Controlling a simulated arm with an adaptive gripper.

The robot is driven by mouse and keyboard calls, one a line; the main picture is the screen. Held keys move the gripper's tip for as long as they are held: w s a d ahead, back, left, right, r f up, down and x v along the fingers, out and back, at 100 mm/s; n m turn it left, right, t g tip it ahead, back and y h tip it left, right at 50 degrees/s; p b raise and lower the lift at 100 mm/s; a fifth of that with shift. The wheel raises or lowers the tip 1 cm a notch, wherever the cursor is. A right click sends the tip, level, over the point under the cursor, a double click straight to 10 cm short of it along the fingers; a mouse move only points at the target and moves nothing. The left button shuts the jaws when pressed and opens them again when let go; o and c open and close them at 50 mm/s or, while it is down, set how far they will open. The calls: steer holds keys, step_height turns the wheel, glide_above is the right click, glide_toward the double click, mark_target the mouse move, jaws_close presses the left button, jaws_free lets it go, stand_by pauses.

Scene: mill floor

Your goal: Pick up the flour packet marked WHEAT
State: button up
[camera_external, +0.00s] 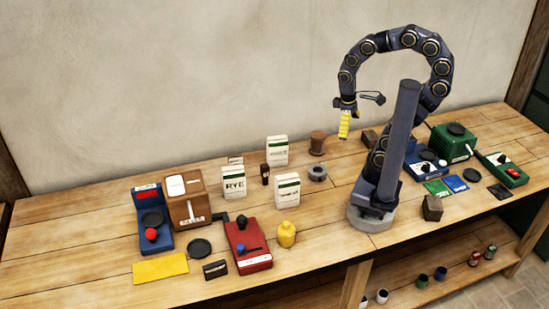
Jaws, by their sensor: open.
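The left packet (233,182) reads RYE. The front right packet (287,190) and the rear packet (277,150) carry dark lettering too small to read surely, so I cannot tell which says WHEAT. My gripper (344,125) has yellow fingers pointing down. It hangs above the bench, right of the packets and apart from them. It is open and holds nothing that I can see.
A brown pot (317,143), a grey ring (317,172) and a small dark bottle (265,173) stand near the packets. A yellow jar (286,234) and a red device (248,246) are in front. A brown box (186,199) stands left.

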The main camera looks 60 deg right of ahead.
stand_by(0.5)
steer(key=m+g+y, duration=0.1)
steer(key=m+y, duration=0.2)
steer(key=m, duration=0.7)
glide_above(287, 177)
steer(key=w+d, duration=0.2)
step_height(287, 177, down, 15)
steer(key=shift+s+d+f, duration=0.15)
steer(key=x, duration=0.7)
steer(key=shift+s+a, duration=0.2)
steer(key=shift+a, duration=0.2)
steer(key=c, duration=0.9)
